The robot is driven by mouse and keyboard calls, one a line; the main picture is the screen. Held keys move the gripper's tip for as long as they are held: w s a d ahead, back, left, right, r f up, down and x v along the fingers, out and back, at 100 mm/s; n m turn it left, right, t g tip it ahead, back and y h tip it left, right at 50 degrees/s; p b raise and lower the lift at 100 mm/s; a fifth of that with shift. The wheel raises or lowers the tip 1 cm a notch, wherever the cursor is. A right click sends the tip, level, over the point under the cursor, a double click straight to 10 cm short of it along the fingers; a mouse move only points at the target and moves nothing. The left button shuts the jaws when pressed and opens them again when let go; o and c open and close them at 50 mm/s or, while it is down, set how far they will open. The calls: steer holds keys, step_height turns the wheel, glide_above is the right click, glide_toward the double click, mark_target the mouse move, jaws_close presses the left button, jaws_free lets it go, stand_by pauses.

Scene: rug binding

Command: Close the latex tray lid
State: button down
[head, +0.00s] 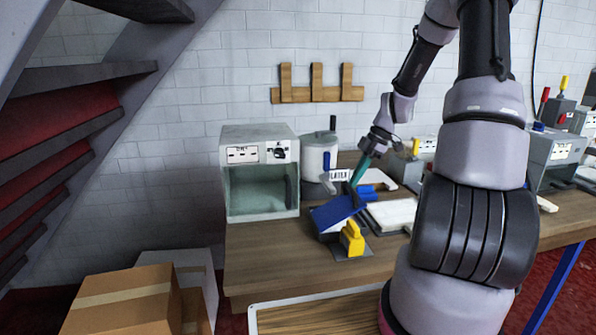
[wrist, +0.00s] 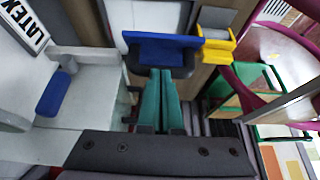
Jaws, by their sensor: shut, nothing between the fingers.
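A blue panel (head: 335,213), which looks like the tray lid, sits tilted over a low grey base on the bench. It also shows in the wrist view as a blue piece (wrist: 162,48) with a dark edge. A white LATEX label (head: 339,175) is just behind it, and also shows in the wrist view (wrist: 22,27). My gripper (head: 355,183) has teal fingers, shut together and empty, pointing down close to the panel's upper edge. In the wrist view the fingertips (wrist: 160,72) are right beside the blue piece; I cannot tell if they touch it. The tray's inside is hidden.
A yellow piece (head: 352,238) stands just in front of the panel. A grey open-fronted box (head: 260,140) and a lidded pot (head: 319,158) stand behind, to the left. A white pad (head: 391,213) lies to the right. The bench (head: 262,262) is bare at its front left.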

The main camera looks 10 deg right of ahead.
steer(key=d+f, duration=0.4)
steer(key=f, duration=0.2)
steer(key=shift+d+f, duration=0.35)
steer(key=shift+f, duration=0.05)
stand_by(0.3)
